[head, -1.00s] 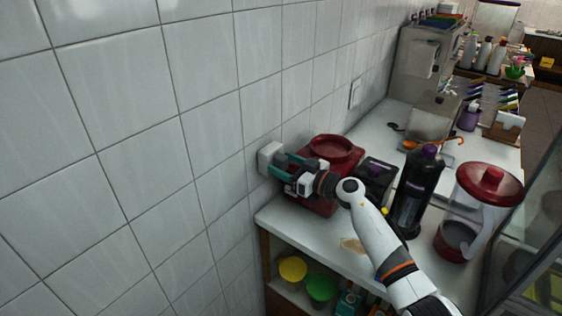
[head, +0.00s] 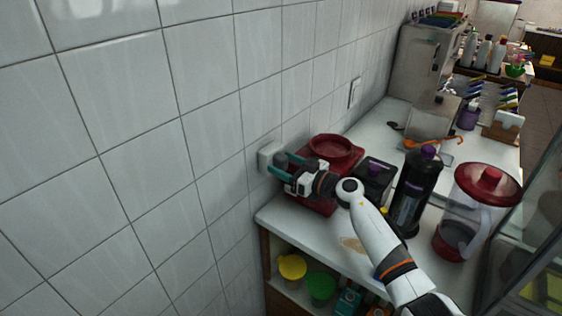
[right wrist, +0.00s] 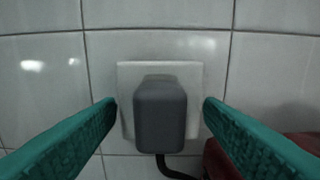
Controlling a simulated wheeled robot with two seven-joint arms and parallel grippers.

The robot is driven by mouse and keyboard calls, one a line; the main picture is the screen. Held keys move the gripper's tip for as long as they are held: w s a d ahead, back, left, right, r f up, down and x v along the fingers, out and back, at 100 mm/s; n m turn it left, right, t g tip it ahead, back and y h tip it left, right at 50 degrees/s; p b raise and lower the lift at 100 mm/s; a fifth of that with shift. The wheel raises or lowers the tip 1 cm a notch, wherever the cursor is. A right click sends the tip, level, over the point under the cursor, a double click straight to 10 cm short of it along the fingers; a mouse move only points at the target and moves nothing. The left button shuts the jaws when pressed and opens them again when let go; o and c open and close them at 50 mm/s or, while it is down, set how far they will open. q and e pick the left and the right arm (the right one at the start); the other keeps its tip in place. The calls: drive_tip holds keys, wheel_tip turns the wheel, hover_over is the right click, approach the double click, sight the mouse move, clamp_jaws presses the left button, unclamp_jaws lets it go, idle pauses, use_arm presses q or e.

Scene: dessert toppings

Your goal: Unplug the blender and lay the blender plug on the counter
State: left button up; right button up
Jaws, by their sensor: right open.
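The grey blender plug (right wrist: 160,114) sits against a white wall outlet (right wrist: 127,72) in the right wrist view, with its dark cord (right wrist: 172,168) leading down. In the head view the outlet (head: 268,154) is on the tiled wall above the counter's left end. My right gripper (right wrist: 160,112) is open, its teal fingers on either side of the plug with gaps between. In the head view the right gripper (head: 277,166) is at the outlet and hides the plug. The red blender base (head: 322,155) stands on the counter (head: 272,213) beside the gripper. My left gripper is not in view.
A dark bottle (head: 413,195) and a clear jug with a red lid (head: 474,210) stand to the right on the counter. A small black box (head: 376,178) is behind my forearm. Yellow (head: 291,267) and green cups (head: 319,288) are on the shelf below.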

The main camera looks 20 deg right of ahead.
sight(286, 165)
drive_tip(key=shift+c, duration=0.5)
clamp_jaws()
drive_tip(key=shift+s, duration=0.1)
drive_tip(key=shift+p+v, duration=1.1)
drive_tip(key=shift+v, duration=0.3)
drive_tip(key=shift+p+v, duration=0.8)
drive_tip(key=shift+v, duration=0.7)
